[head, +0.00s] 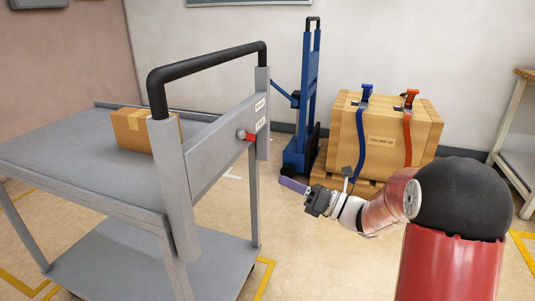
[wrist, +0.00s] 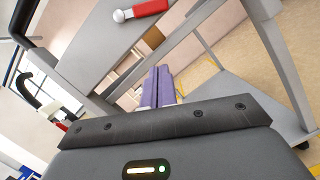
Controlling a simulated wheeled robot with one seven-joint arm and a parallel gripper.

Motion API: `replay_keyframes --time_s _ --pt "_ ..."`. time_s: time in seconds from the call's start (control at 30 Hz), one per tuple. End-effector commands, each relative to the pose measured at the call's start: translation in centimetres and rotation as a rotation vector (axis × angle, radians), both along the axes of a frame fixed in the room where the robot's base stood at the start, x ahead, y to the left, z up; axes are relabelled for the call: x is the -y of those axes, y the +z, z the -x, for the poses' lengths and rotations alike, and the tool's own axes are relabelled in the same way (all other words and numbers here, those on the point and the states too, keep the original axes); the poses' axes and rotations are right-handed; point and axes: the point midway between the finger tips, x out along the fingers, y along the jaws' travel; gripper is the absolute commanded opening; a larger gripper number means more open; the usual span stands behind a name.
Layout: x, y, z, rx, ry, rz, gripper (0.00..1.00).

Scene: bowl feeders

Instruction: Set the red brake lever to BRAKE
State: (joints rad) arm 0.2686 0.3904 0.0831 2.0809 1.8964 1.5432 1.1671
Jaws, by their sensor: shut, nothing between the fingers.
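The red brake lever (head: 250,137) is on the end panel of the grey cart (head: 215,158), below the black push handle. Its silver pivot (head: 240,134) is at the left and the red part extends right, just under the lower of two small white labels (head: 260,124). The label words are too small to read. In the wrist view the lever (wrist: 150,7) shows at the top edge, ahead of the fingers. My gripper (head: 282,181) is right of and below the lever, apart from it. Its purple fingers (wrist: 158,85) are shut together and empty.
A cardboard box (head: 133,133) sits on the cart's top. A blue hand truck (head: 308,90) and a strapped wooden crate (head: 375,125) on a pallet stand behind my arm. A bench (head: 518,135) is at the right.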

Motion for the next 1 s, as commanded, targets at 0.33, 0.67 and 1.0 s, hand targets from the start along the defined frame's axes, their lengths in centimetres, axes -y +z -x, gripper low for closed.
replay_keyframes --time_s 0.33,0.67,1.0 --pt "0.0 0.0 -0.1 -0.003 -0.004 -0.006 0.0" --pt "-3.7 0.9 -1.9 -0.001 0.001 -0.005 0.0" --pt "-8.5 3.3 -5.1 0.002 -0.004 -0.004 0.0"
